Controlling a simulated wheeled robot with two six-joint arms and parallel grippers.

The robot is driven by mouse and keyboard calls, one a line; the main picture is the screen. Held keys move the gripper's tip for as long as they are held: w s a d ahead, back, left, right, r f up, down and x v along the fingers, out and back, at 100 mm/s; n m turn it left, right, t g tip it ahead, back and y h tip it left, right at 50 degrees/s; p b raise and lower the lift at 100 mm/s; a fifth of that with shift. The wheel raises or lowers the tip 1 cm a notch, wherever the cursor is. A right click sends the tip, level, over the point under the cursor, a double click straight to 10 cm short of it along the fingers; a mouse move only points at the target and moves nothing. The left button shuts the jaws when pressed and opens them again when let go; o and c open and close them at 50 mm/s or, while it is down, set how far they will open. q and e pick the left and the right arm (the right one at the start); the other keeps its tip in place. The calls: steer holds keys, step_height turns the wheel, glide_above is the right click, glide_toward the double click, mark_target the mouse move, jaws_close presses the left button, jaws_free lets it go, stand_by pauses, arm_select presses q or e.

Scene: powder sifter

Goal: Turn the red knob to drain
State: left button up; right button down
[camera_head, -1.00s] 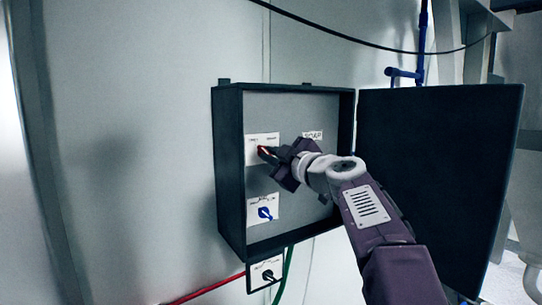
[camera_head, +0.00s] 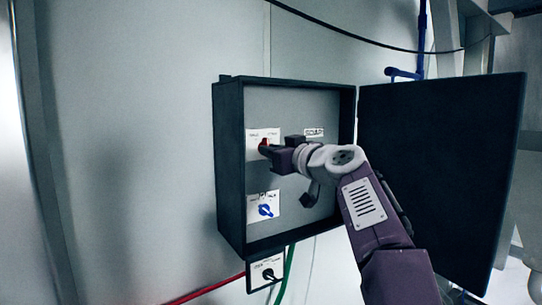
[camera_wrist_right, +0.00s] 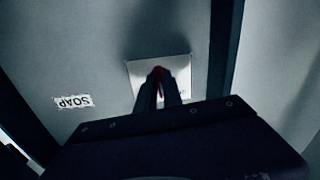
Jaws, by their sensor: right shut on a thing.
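The red knob (camera_head: 264,143) sits on a white label plate at the upper left inside an open black wall box (camera_head: 229,165). My right gripper (camera_head: 268,150) reaches in from the right and is shut on the knob. In the right wrist view the red knob (camera_wrist_right: 159,74) shows between the two dark fingertips (camera_wrist_right: 159,80), with the white plate (camera_wrist_right: 142,68) behind. The fingers hide most of the knob and part of the plate's print. My left gripper is not in view.
A blue knob (camera_head: 265,210) is below on its own plate, and a black knob (camera_head: 268,273) is under the box. A SOAP label (camera_head: 314,132) is right of the red knob. The box door (camera_head: 440,170) stands open to the right. Red and green hoses run below.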

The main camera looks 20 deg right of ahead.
steer(key=m, duration=1)
steer(key=shift+r, duration=0.1)
stand_by(0.5)
steer(key=c, duration=1.6)
jaws_free()
steer(key=shift+o, duration=0.6)
steer(key=shift+s, duration=0.25)
